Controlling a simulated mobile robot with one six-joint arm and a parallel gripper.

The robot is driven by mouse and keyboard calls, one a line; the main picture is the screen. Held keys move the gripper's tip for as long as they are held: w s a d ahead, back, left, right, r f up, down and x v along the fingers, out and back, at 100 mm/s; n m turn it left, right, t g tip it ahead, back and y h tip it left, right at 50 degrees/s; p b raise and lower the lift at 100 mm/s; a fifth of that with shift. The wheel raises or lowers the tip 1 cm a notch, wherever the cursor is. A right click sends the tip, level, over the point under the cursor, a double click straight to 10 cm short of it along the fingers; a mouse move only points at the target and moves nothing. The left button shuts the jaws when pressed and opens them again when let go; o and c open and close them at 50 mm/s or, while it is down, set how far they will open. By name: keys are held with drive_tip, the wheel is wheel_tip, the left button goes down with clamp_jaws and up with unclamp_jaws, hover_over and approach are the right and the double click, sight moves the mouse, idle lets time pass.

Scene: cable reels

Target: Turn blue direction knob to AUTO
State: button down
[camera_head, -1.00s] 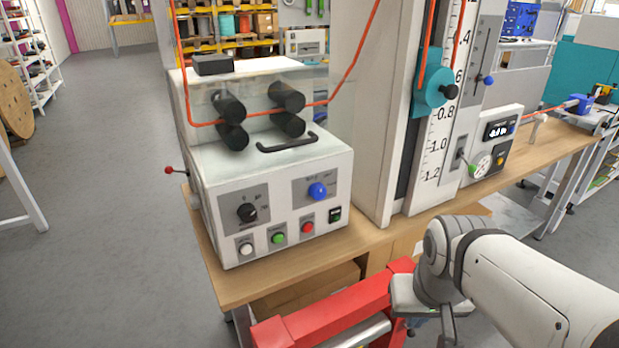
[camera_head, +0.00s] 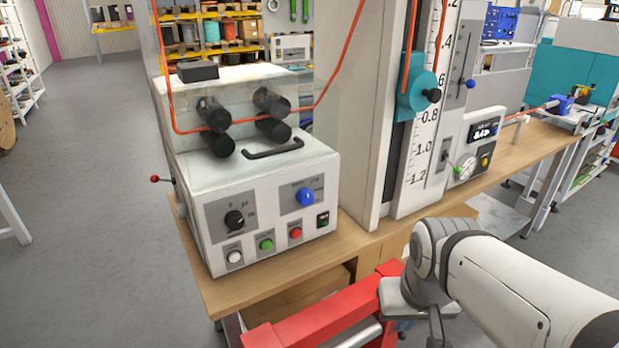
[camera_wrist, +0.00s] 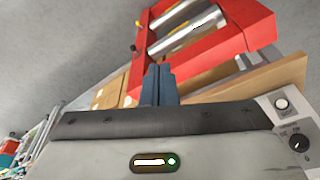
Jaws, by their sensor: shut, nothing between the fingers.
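The blue direction knob (camera_head: 305,197) is on the upper right of the white control box's front panel (camera_head: 270,240). Labels sit above it, too small to read, so its setting cannot be told. My gripper shows in the wrist view (camera_wrist: 159,84) with its two blue-grey fingers together and nothing between them. It points toward a red frame, away from the knob. In the head view my arm's wrist is at the lower right, in front of the bench and apart from the box; the fingers are not clearly visible there.
A black knob (camera_head: 234,219), a white button (camera_head: 234,257), a green button (camera_head: 266,244), a red button (camera_head: 295,233) and a rocker switch (camera_head: 322,219) share the panel. A red-tipped lever (camera_head: 155,179) sticks out left. A red frame (camera_head: 330,312) stands below the bench (camera_head: 225,290).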

sight(308, 199)
drive_tip(key=c, duration=2.2)
unclamp_jaws()
